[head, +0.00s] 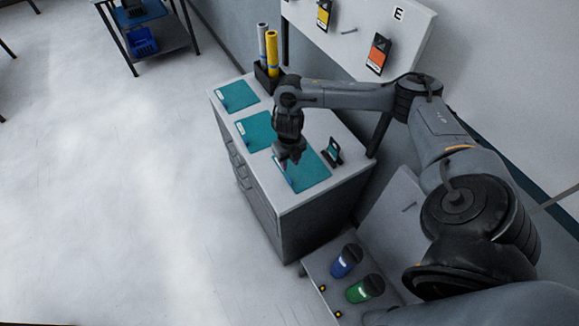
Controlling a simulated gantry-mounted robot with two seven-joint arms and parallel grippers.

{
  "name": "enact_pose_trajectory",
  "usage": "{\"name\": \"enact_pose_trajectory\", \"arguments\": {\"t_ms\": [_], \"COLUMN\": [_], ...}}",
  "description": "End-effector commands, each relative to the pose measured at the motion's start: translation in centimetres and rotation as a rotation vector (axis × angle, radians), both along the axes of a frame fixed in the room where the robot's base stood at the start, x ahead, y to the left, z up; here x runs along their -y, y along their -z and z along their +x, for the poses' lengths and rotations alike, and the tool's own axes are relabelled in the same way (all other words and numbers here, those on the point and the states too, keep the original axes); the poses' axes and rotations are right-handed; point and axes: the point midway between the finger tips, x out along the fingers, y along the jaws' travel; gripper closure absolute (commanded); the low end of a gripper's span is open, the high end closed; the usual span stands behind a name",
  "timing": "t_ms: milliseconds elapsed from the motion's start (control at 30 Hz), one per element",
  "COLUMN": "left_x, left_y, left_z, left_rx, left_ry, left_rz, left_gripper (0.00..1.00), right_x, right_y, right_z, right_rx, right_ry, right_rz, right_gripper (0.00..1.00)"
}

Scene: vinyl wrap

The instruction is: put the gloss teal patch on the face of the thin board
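Three teal patches lie in a row on the white top of a grey cabinet: a far one (237,95), a middle one (255,131) and a near one (313,174). Each has a small pale label; I cannot tell from here which is gloss. My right gripper (291,161) points down over the near patch's far left part and hides some of it. I cannot tell whether it touches the patch or whether its fingers are apart. A pale grey panel (395,211) with a small slot or handle stands right of the cabinet; I cannot tell if it is the thin board. My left gripper is not in view.
A small dark stand (332,153) with a teal card is beside the near patch. Grey and yellow rolls (272,55) stand in a black holder at the far end. Blue (346,261) and green (365,289) cups are on a low surface.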

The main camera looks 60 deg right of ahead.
Motion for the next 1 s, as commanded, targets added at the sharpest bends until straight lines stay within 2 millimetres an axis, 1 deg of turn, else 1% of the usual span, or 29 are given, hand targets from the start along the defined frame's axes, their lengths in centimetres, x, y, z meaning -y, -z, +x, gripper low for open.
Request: {"name": "enact_pose_trajectory", "arguments": {"t_ms": [33, 200, 533, 700, 800, 900, 1000], "left_x": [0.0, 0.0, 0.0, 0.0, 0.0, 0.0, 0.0], "left_y": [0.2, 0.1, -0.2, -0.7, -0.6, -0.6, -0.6], "left_z": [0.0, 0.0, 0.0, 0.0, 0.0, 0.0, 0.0], "left_rx": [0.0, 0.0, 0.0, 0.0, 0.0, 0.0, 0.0], "left_ry": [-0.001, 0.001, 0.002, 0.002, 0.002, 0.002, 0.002], "left_rz": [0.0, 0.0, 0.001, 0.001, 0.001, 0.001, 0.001], "left_gripper": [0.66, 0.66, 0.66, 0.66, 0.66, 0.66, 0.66], "right_x": [-0.1, -0.1, -0.2, -0.4, -0.3, -0.3, -0.3], "right_y": [1.0, 3.0, 5.1, 7.3, 8.5, 9.1, 9.4], "right_z": [-0.1, -0.1, 0.0, 0.0, 0.0, 0.0, 0.0], "right_rx": [-0.005, -0.003, -0.002, -0.002, 0.0, -0.001, 0.0], "right_ry": [0.002, 0.002, 0.002, 0.001, 0.003, 0.002, 0.002], "right_rz": [0.002, 0.002, 0.001, 0.0, 0.001, 0.001, 0.0], "right_gripper": [0.64, 0.64, 0.64, 0.64, 0.64, 0.64, 0.64]}}
